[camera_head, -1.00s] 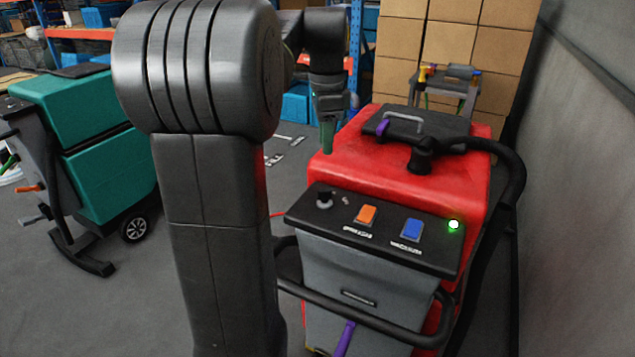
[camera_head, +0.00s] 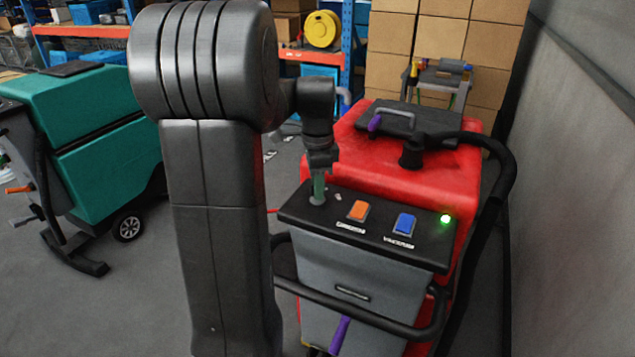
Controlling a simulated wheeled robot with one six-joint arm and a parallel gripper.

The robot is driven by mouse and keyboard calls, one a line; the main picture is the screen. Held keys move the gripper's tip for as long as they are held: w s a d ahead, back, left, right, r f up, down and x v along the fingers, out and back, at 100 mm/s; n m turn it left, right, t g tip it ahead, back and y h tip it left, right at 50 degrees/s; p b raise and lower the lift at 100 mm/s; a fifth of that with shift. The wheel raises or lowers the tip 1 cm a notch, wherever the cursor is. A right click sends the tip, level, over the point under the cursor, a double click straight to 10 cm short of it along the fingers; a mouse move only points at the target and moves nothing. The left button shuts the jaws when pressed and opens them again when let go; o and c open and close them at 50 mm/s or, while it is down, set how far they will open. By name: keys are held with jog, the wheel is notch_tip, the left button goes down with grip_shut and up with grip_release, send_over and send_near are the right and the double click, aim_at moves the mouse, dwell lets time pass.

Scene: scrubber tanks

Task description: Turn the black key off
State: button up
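The red scrubber (camera_head: 440,180) stands right of my arm, with a black control panel (camera_head: 373,244) facing me. The black key switch (camera_head: 317,200) sits at the panel's left end. My gripper (camera_head: 318,196) points straight down over it, its green fingers at or just above the key. The fingers hide most of the key, so I cannot tell whether they grip it or which way it is turned. An orange switch (camera_head: 357,211) and a blue switch (camera_head: 404,224) are to the right. A green lamp (camera_head: 446,219) is lit at the panel's right end.
A black handlebar (camera_head: 360,305) loops in front of the panel, and a black hose (camera_head: 505,190) curves along the right side. A teal scrubber (camera_head: 100,150) stands at left. A grey wall (camera_head: 580,180) closes the right. Cardboard boxes (camera_head: 450,40) are stacked behind.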

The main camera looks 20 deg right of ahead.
jog(key=shift+c, duration=0.4)
grip_shut()
jog(key=shift+n, duration=0.3)
jog(key=n+p, duration=0.1)
jog(key=n, duration=0.3)
jog(key=shift+r+n+p, duration=0.1)
jog(key=shift+n+p, duration=0.2)
jog(key=shift+p, duration=0.05)
jog(key=n+p, duration=0.1)
jog(key=n, duration=0.4)
jog(key=shift+n, duration=0.6)
jog(key=shift+o, duration=0.4)
grip_release()
